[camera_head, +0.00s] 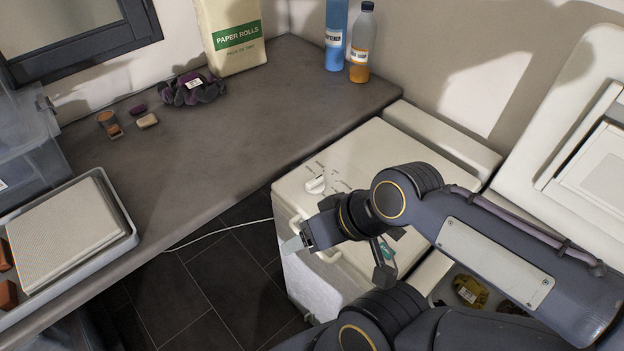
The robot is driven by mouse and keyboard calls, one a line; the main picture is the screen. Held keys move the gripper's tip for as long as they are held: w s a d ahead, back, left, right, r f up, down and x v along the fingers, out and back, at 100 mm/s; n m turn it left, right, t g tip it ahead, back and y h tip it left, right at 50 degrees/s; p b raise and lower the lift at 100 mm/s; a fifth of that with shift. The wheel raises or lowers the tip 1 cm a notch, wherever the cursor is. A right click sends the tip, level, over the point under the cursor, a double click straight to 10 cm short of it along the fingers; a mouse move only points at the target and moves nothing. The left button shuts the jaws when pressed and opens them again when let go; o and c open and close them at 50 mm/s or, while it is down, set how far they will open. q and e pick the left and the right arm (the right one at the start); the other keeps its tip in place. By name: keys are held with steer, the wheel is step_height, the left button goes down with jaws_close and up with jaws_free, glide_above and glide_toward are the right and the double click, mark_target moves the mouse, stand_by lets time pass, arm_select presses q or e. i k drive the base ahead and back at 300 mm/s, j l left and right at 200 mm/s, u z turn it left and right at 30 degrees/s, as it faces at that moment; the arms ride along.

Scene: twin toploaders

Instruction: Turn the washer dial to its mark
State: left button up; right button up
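A white top-loader (345,150) stands at the end of the counter. A white dial (316,184) sits on its top near the left edge, with small printed marks around it, too small to read. The dial's knob shows clear of my arm. My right gripper (338,260) is below and to the right of the dial, over the machine's front edge. Its fingers appear spread apart, with nothing visible held between them. My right wrist and forearm cover part of the machine's top. My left gripper is not in view.
A second machine has its lid (590,140) raised at right, with a yellow item (470,291) in its opening. The grey counter (215,145) holds bottles (359,45), a paper rolls pack (232,35), a dark scrunched item (192,88) and a tray (127,240).

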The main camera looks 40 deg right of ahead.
mark_target(315, 185)
steer(key=z, duration=1.35)
